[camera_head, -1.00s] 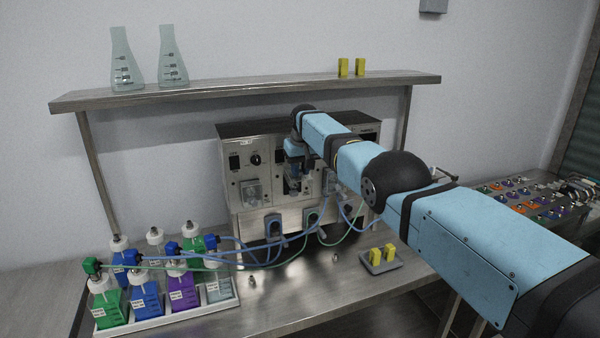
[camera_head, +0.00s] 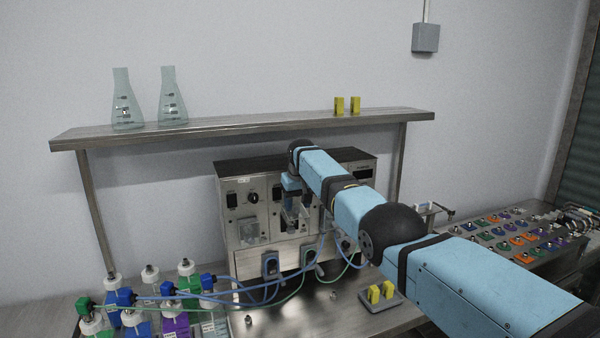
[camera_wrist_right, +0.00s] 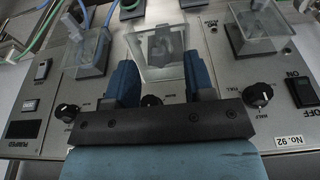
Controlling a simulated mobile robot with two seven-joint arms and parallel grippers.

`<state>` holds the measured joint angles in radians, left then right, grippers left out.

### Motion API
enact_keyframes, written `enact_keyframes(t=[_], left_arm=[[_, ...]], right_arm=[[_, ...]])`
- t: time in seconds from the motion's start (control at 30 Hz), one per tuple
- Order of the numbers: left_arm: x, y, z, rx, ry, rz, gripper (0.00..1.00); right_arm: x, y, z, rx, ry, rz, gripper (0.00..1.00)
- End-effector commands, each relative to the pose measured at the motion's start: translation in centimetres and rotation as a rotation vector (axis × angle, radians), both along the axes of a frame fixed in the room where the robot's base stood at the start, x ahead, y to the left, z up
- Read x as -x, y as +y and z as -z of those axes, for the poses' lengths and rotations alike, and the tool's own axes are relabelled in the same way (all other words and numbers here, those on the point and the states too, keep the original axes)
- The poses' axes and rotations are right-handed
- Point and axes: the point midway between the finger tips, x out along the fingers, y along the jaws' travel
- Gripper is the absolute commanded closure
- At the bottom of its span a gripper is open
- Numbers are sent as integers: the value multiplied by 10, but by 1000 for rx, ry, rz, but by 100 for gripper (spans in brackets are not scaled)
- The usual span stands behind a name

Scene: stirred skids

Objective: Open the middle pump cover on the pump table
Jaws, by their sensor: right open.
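The pump unit (camera_head: 262,262) is a steel box with a black top at the back of the pump table (camera_head: 300,318). The middle pump cover (camera_wrist_right: 150,73) is a clear box over a grey pump head, in the middle of the wrist view. My right gripper (camera_wrist_right: 160,80) is open, its two blue fingers on either side of the cover's near edge; I cannot tell whether they touch it. In the head view the right gripper (camera_head: 291,198) is at the panel's middle and partly hides this cover. My left gripper is not in view.
Other clear covers sit on either side, one at the right (camera_wrist_right: 255,30) and one at the left (camera_wrist_right: 88,52) in the wrist view. Blue and green tubes (camera_head: 230,295) run to bottles (camera_head: 175,322) at left. A tray (camera_head: 381,301) with yellow pieces lies below my arm.

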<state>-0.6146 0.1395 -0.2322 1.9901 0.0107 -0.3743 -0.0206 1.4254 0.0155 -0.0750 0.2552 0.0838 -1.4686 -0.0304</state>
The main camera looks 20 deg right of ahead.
Motion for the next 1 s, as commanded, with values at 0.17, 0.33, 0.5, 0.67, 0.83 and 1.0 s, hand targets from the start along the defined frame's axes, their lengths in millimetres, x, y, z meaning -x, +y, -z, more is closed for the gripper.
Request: enact_keyframes(t=[0.17, 0.33, 0.5, 0.67, 0.83, 1.0], left_arm=[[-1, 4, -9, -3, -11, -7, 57], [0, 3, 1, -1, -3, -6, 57], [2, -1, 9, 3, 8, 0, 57], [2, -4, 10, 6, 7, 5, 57], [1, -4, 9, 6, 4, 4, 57], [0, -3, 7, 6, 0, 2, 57]], right_arm=[[7, -1, -31, 1, -7, 0, 51], [16, -1, -71, 0, -5, 0, 51], [22, -1, -101, 0, -3, 0, 51], [26, -1, -115, 0, -1, 0, 51], [27, -1, -120, 0, 0, 0, 51], [26, -1, -120, 0, 0, 0, 51]])
